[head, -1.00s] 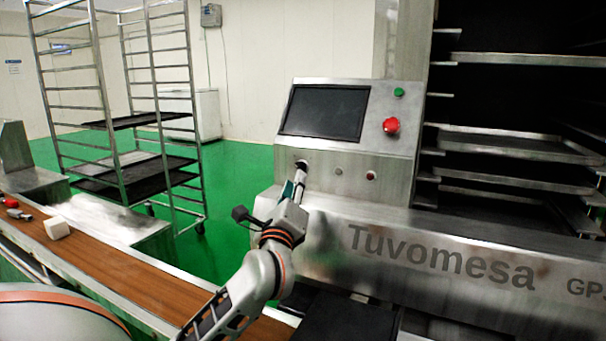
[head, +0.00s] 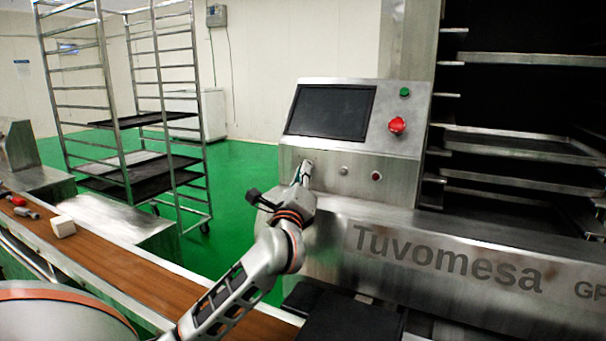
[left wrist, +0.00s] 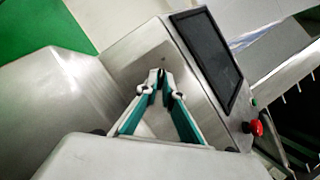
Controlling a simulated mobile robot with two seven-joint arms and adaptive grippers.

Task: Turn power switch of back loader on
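The back loader's control panel (head: 283,165) is a tilted steel box with a dark screen (head: 331,111). It also shows in the left wrist view (left wrist: 150,48). My left gripper (head: 307,164) is at the panel's lower left, below the screen. In the left wrist view its teal-lined fingers (left wrist: 157,74) converge and their tips are together near the panel face. I see no clear object between them. The power switch is not clearly visible; the gripper covers that part of the panel. My right gripper is not in view.
A red emergency button (head: 397,125) and green button (head: 405,92) are right of the screen. A grey button (head: 344,170) and small red button (head: 376,176) are below it. A conveyor (head: 125,264) and wheeled rack (head: 187,130) stand left.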

